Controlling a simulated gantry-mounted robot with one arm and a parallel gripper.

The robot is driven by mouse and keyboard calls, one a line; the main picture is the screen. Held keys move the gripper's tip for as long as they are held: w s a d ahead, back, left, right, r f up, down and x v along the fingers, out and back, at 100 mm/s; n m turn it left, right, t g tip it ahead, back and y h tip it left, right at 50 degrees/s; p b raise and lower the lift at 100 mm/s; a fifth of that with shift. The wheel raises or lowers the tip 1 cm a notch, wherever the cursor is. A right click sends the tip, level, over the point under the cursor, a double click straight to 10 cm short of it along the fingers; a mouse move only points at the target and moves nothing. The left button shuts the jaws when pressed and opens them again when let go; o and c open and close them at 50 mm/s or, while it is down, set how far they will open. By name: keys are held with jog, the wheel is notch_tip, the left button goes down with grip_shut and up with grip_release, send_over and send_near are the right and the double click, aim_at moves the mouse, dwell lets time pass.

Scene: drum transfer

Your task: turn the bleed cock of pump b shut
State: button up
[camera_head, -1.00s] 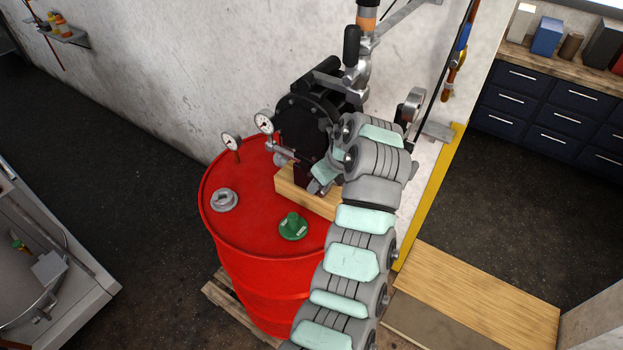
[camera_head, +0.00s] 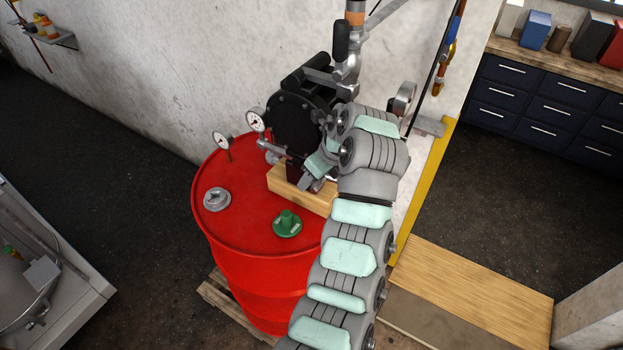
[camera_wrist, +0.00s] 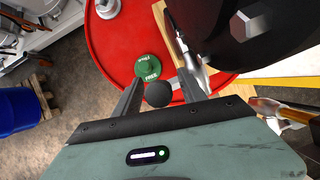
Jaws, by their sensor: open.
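The pump (camera_head: 300,122), a black round-faced body, stands on a wooden block on the red drum; it also fills the upper right of the wrist view (camera_wrist: 245,25). In the wrist view a black ball knob (camera_wrist: 158,95) shows between my gripper's fingers, with silver metal fittings (camera_wrist: 194,62) just to its right. I cannot tell for sure whether the knob belongs to the bleed cock, or whether a finger touches it. My gripper (camera_wrist: 160,84) is open, one finger on each side of the knob. In the head view my gripper (camera_head: 309,182) is low at the pump's front and partly hidden.
The red drum (camera_head: 250,258) carries a green cap (camera_head: 287,224), a grey bung (camera_head: 216,199) and a gauge (camera_head: 223,141). A second gauge (camera_head: 256,121) is on the pump. The wooden block (camera_head: 284,186) lies close under my gripper. A wall (camera_head: 180,60) rises behind.

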jog(key=p+v, duration=0.3)
jog(key=v, duration=0.6)
jog(key=shift+p, duration=0.4)
jog(key=shift+s+d+r, duration=0.1)
jog(key=shift+s, duration=0.05)
